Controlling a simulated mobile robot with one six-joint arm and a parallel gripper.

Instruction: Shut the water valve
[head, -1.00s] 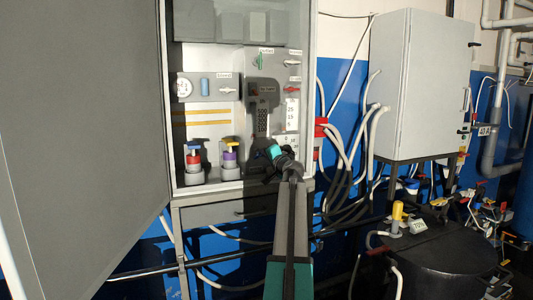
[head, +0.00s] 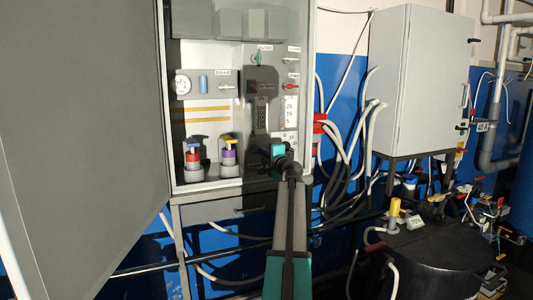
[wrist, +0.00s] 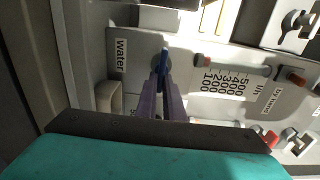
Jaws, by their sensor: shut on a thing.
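The water valve has a blue handle (wrist: 163,68) on a light grey panel (wrist: 190,85), beside a label reading "water" (wrist: 121,54). In the wrist view my gripper (wrist: 162,84) is shut on this blue handle, with its two fingers close together around it. The fingers cover part of the handle, so its exact angle is hard to tell. In the head view my gripper (head: 284,160) is at the lower right inside the open cabinet, and my wrist hides the valve there.
A flow scale (wrist: 223,80) marked in l/h is beside the valve, with red-tipped fittings (wrist: 296,76) further right. In the cabinet, a red bottle (head: 192,156) and a purple bottle (head: 229,154) stand left of my gripper. The large open door (head: 80,130) fills the left side.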

